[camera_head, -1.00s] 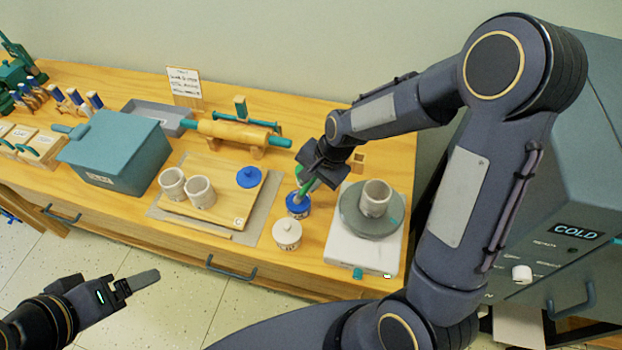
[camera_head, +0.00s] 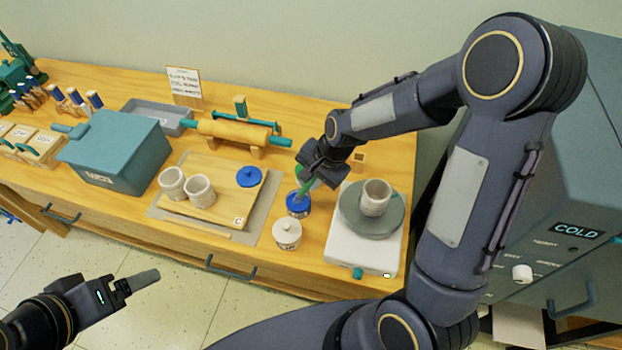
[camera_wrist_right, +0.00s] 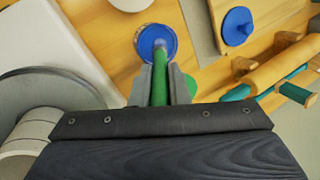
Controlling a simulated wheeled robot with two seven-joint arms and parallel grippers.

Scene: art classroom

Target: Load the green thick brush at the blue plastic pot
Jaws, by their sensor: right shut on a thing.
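The blue plastic pot (camera_head: 298,208) stands open on the wooden counter, left of the white pottery-wheel base. It also shows in the right wrist view (camera_wrist_right: 146,41). My right gripper (camera_head: 311,178) is above the pot, shut on the green thick brush (camera_head: 305,189). In the right wrist view the green handle (camera_wrist_right: 159,86) runs between the fingers, and the brush's far end meets the pot's mouth. The bristles are hidden, so I cannot tell how deep they sit. My left gripper (camera_head: 133,285) is over the floor at the lower left, away from the counter; its jaw opening is unclear.
A white lidded jar (camera_head: 287,236) stands just in front of the pot. The wheel (camera_head: 352,219) with a grey cup (camera_head: 376,198) is close on the right.

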